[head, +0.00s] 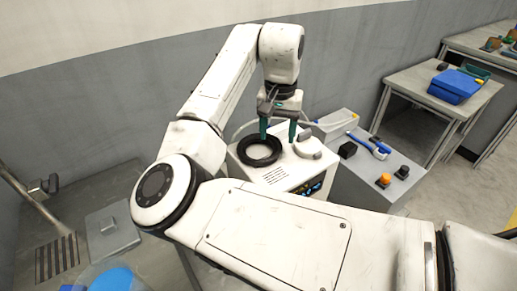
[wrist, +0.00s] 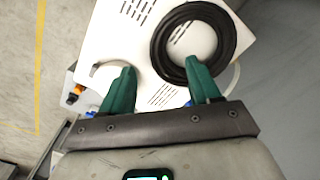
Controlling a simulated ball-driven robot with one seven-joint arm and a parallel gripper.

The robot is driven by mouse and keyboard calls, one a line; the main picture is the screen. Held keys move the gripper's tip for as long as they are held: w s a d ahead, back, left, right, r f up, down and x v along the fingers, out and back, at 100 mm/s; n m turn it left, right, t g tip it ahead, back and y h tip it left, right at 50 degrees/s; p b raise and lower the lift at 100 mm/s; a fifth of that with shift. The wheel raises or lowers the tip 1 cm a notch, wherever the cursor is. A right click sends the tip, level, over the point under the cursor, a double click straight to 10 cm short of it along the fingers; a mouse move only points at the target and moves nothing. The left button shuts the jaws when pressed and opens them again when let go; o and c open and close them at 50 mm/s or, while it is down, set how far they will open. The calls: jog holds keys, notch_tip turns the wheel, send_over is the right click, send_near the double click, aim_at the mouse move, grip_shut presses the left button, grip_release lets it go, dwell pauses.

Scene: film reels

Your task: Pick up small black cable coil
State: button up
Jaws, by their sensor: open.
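The small black cable coil (head: 260,151) is a black ring lying flat on top of a white box-shaped device (head: 285,182). In the wrist view the coil (wrist: 159,49) sits at the upper right on the white surface. My gripper (head: 279,133) has green fingers and is open above the device, close to the coil's right side in the head view. In the wrist view my gripper (wrist: 158,85) has its right finger overlapping the coil's lower edge and its left finger over the bare white top. I cannot tell whether the right finger touches the coil.
A white curved handle (head: 307,149) stands on the device just right of the coil. A grey table (head: 365,180) to the right holds a black block (head: 348,150), a blue-and-white tool (head: 379,153) and an orange-topped item (head: 384,179). A grey wall is behind.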

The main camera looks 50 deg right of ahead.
aim_at(278, 148)
jog(key=f, duration=0.5)
jog(key=shift+s+d, duration=0.1)
jog(key=shift+d, duration=0.1)
grip_shut()
dwell(0.3)
